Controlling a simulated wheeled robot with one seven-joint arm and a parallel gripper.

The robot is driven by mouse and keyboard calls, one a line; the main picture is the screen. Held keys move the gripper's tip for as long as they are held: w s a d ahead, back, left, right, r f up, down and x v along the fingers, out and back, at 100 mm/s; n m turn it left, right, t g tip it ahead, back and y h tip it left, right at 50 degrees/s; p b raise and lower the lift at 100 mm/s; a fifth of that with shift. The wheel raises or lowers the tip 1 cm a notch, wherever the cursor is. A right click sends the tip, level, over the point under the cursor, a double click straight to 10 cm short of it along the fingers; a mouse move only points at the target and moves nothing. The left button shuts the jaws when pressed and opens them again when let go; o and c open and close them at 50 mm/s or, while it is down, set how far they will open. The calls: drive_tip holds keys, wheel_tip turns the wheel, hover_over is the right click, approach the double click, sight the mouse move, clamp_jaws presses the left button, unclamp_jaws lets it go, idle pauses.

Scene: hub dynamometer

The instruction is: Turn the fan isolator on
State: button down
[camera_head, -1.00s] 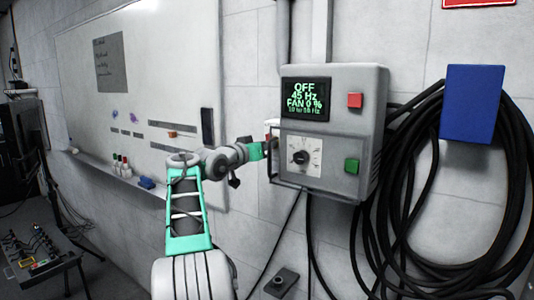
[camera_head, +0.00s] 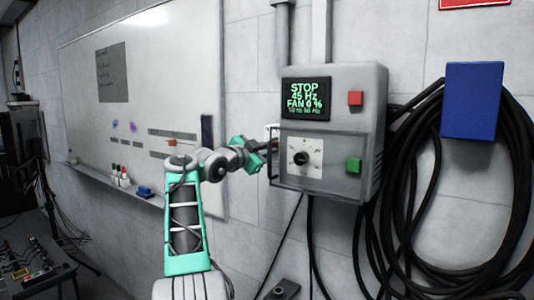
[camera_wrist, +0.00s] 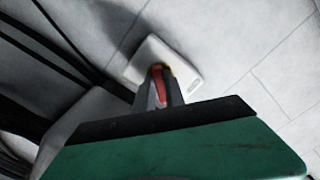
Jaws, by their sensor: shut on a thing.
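The fan isolator is a white plate (camera_wrist: 181,58) with a red handle (camera_wrist: 158,86) and a bit of yellow behind it, in the wrist view. In the head view only a pale edge of the isolator (camera_head: 270,130) shows at the left side of the grey control box (camera_head: 350,190). My gripper (camera_wrist: 160,84) is shut on the red handle in the wrist view. In the head view my gripper (camera_head: 267,147) is at the box's left side, with its fingertips mostly hidden. The box's display (camera_head: 305,98) reads STOP, 45 Hz, FAN 0 %.
The box front has a red button (camera_head: 355,98), a green button (camera_head: 353,165) and a dial (camera_head: 302,157) inside a protruding frame. Black cables (camera_head: 410,220) hang at the right, below a blue box (camera_head: 472,102). A whiteboard (camera_head: 150,70) is at the left.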

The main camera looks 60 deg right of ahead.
drive_tip(key=shift+m, duration=0.5)
drive_tip(key=c, duration=1.4)
unclamp_jaws()
drive_tip(key=w+a+b, duration=0.1)
drive_tip(key=a+b, duration=0.2)
drive_tip(key=a, duration=0.4)
drive_tip(key=shift+a, duration=0.35)
